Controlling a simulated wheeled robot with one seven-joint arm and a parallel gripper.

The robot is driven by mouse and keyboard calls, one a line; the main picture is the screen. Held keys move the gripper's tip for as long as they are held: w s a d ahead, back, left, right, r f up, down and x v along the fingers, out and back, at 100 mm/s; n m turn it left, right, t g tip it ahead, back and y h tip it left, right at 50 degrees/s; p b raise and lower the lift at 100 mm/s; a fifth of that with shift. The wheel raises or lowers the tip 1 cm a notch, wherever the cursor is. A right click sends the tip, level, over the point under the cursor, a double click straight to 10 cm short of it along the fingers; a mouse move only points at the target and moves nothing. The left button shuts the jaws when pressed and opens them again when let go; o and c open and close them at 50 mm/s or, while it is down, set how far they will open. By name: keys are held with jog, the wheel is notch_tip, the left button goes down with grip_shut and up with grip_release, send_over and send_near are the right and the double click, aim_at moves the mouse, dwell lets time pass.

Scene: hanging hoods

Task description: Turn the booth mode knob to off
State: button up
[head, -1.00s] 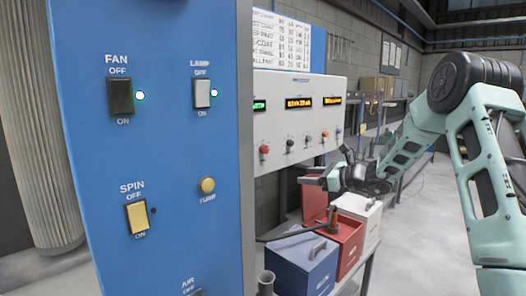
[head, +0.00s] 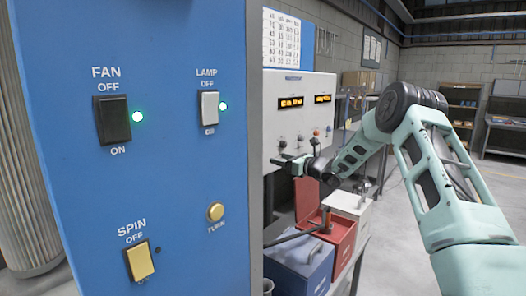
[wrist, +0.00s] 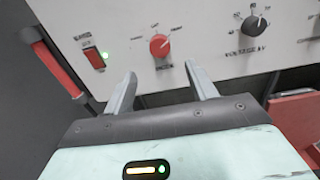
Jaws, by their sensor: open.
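The control panel (head: 277,112) is a white box face with orange displays and a row of knobs. In the wrist view a round red knob (wrist: 159,45) sits on it, with small labels around its top and one below. The labels are too blurred to read surely; I take it for the booth mode knob. My gripper (wrist: 160,70) is open and empty. Its fingertips point at the panel, just below the red knob and to either side of it, apart from it. My gripper also shows in the head view (head: 286,162).
A black voltage knob (wrist: 256,25) is right of the red knob. Blue (head: 300,262), red (head: 343,240) and white (head: 350,205) bins stand below. A blue switch panel (head: 180,150) fills the near left.

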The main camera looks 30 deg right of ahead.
jog(key=p+x, duration=0.3)
jog(key=x, duration=0.6)
jog(key=shift+w, duration=0.1)
jog(key=shift+f, duration=0.1)
jog(key=c, duration=1)
